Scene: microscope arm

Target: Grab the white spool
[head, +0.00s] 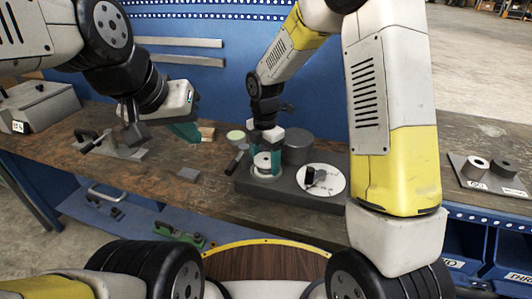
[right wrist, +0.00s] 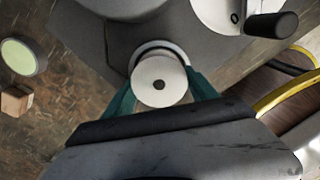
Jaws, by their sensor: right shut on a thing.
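The white spool (head: 262,160) sits at a round seat on a dark grey machine base, and it shows from above in the right wrist view (right wrist: 145,90), with a dark hole in its middle. My right gripper (head: 265,158) is around it from above, with its green fingers (right wrist: 160,90) shut on its two sides. The spool's lower part is partly hidden by the fingers and the seat. My left gripper (head: 186,132) is above the bench further left, away from the spool; its finger gap cannot be made out.
The machine base (head: 310,198) bears a white disc (head: 330,185) with a black handle and a grey cylinder (head: 298,147) close beside my right gripper. A plate at the far right holds a pale spool (head: 474,168) and a black one (head: 503,169). A small wood block (right wrist: 15,100) lies left.

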